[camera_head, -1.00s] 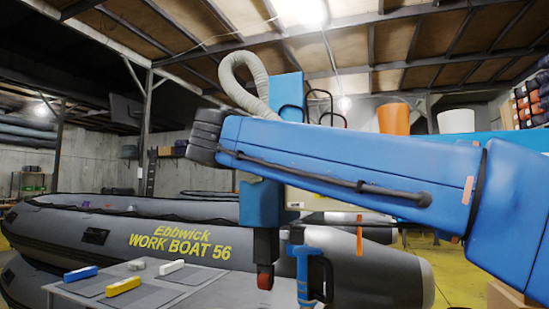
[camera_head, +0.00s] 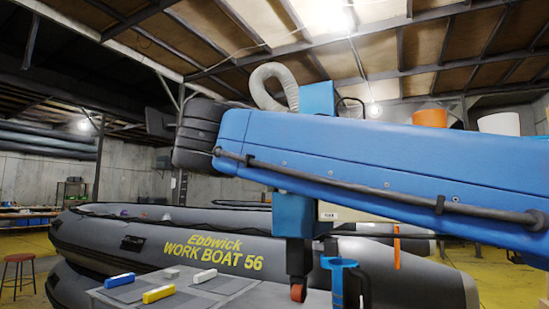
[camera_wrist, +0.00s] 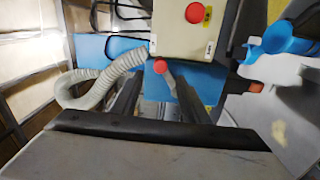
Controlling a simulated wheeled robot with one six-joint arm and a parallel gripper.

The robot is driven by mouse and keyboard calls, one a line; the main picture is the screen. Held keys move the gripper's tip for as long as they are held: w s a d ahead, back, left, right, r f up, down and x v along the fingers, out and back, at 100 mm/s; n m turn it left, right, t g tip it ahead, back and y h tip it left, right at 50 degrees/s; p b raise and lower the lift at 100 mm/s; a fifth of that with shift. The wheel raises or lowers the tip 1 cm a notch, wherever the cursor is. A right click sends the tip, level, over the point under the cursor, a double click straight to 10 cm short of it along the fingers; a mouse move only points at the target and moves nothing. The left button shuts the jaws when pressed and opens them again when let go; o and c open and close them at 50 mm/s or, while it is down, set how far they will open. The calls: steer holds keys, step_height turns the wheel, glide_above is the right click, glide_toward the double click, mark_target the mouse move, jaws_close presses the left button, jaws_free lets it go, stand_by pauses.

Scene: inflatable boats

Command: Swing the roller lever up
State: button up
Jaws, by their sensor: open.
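A short grey lever with a red ball knob (camera_wrist: 161,66) shows in the wrist view, just below a cream control box (camera_wrist: 192,35) with a red button. It looks like the roller lever. My gripper (camera_wrist: 160,82) is open, its two dark fingers spread on either side of the lever's line of sight. I cannot tell how far ahead of them the knob is. In the head view my blue arm hides the gripper and the lever. The blue machine (camera_head: 318,97) stands behind the arm, its cream box (camera_head: 345,212) only partly visible.
A ribbed hose (camera_wrist: 100,82) loops left of the fingers. A blue part (camera_wrist: 285,38) lies at upper right. In the head view, a grey inflatable boat (camera_head: 155,240) fills the background, and a grey table (camera_head: 225,285) holds several small coloured blocks. A stool (camera_head: 18,272) stands far left.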

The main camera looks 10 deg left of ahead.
steer(key=v, duration=0.7)
steer(key=shift+s, duration=0.2)
steer(key=shift+a, duration=0.1)
